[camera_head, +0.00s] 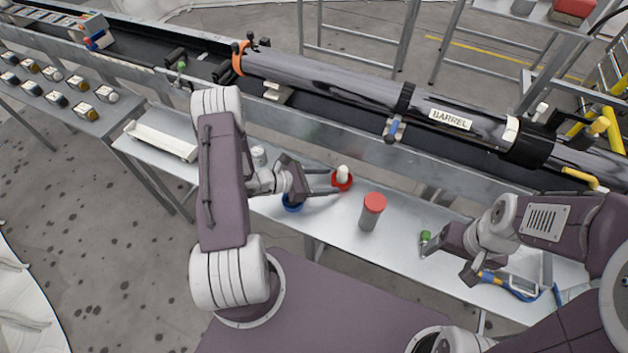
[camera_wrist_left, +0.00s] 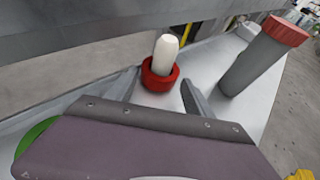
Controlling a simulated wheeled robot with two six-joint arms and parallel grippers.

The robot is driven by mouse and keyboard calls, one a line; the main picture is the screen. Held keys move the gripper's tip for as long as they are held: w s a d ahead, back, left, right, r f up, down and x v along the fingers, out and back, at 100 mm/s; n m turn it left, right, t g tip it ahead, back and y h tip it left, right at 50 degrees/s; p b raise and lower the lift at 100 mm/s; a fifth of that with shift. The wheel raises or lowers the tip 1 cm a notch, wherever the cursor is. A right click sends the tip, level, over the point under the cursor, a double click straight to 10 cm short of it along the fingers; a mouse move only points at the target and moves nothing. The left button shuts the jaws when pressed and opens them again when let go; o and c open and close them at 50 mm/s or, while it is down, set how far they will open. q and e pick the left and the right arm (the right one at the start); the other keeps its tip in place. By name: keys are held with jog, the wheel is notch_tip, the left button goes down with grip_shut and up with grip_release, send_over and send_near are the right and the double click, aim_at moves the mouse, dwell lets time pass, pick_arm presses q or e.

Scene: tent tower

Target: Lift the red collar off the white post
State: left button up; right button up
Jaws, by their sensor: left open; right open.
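The red collar (camera_head: 342,183) is a short ring around the white post (camera_head: 343,172), low on it, at the back edge of the metal bench. In the left wrist view the red collar (camera_wrist_left: 160,78) sits around the base of the upright white post (camera_wrist_left: 166,52). My left gripper (camera_head: 338,181) is open, its fingers reaching toward the collar from the left. In the left wrist view its fingertips (camera_wrist_left: 161,82) show on either side of the collar; I cannot tell whether they touch it. My right gripper (camera_head: 445,256) is open and empty near the right part of the bench.
A grey cylinder with a red cap (camera_head: 371,213) stands just right of the collar. A blue ring (camera_head: 292,203) lies below my left gripper. A green object (camera_head: 426,237) is beside my right gripper. The long barrel (camera_head: 330,82) runs behind the metal bench (camera_head: 330,222).

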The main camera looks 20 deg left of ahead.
aim_at(334, 180)
pick_arm(q)
jog(key=x, duration=0.4)
jog(key=shift+s, duration=0.1)
jog(key=shift+c, duration=1.2)
jog(key=c, duration=0.8)
notch_tip(334, 180, up, 10)
jog(key=p, duration=0.7)
jog(key=shift+p, duration=0.35)
jog(key=shift+f, duration=0.1)
